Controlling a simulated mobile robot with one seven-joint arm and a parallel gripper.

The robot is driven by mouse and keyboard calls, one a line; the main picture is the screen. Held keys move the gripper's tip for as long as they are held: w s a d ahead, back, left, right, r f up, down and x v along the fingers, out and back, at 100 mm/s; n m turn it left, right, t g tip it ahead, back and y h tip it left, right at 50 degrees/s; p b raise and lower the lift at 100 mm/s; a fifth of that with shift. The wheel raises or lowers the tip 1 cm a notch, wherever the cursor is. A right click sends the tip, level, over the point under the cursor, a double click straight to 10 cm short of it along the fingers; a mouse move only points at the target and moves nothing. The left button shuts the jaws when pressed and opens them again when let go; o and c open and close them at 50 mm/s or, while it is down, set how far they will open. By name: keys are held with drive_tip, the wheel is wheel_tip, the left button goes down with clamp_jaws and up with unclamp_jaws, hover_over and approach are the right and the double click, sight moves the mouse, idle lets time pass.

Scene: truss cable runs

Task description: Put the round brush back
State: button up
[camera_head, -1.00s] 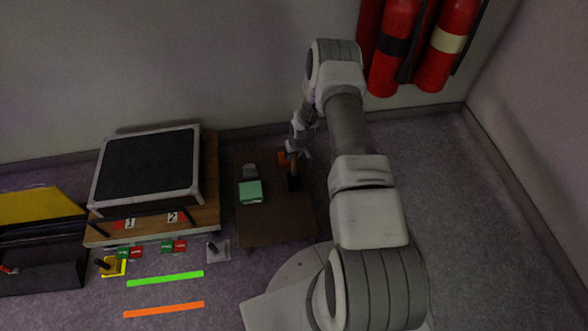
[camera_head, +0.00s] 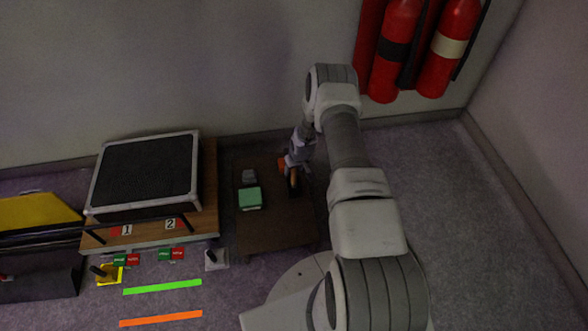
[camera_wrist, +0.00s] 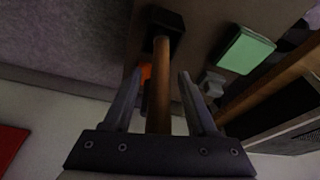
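A brown wooden handle (camera_wrist: 161,85), which looks like the round brush's, rises from a black block (camera_wrist: 163,22) in the wrist view. The block also shows in the head view (camera_head: 294,189), on the dark brown board. The bristles cannot be made out. My gripper (camera_wrist: 159,75) is open, with one finger on each side of the handle and a visible gap on both sides. In the head view my gripper (camera_head: 293,168) is right above the block, partly covering the handle.
An orange item (camera_head: 282,164) sits close beside my gripper. A green block (camera_head: 250,197) and a small grey item (camera_head: 249,176) lie left of it on the brown board (camera_head: 275,232). A framed dark panel (camera_head: 146,172) stands further left; red extinguishers (camera_head: 440,50) hang behind.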

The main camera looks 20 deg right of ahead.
drive_tip(key=shift+r, duration=0.1)
drive_tip(key=s+a+r+p, duration=0.1)
drive_tip(key=s+r+p, duration=0.1)
drive_tip(key=r, duration=1.4)
drive_tip(key=s+a+r+t+h+p, duration=0.1)
drive_tip(key=s+a+r, duration=0.1)
drive_tip(key=r, duration=1.4)
drive_tip(key=s+a+r+p, duration=0.1)
drive_tip(key=s+r+p, duration=0.15)
drive_tip(key=r, duration=1.25)
drive_tip(key=s+a+r, duration=0.4)
drive_tip(key=s+r, duration=0.7)
drive_tip(key=r, duration=0.1)
drive_tip(key=s+a+r, duration=0.1)
drive_tip(key=s+r, duration=0.1)
drive_tip(key=s, duration=0.5)
drive_tip(key=s+a+r+t, duration=0.1)
drive_tip(key=s+a, duration=0.1)
drive_tip(key=s, duration=0.6)
drive_tip(key=shift+a+r+y+b, duration=0.25)
drive_tip(key=shift+r+y+b, duration=0.1)
drive_tip(key=shift+y+b, duration=0.05)
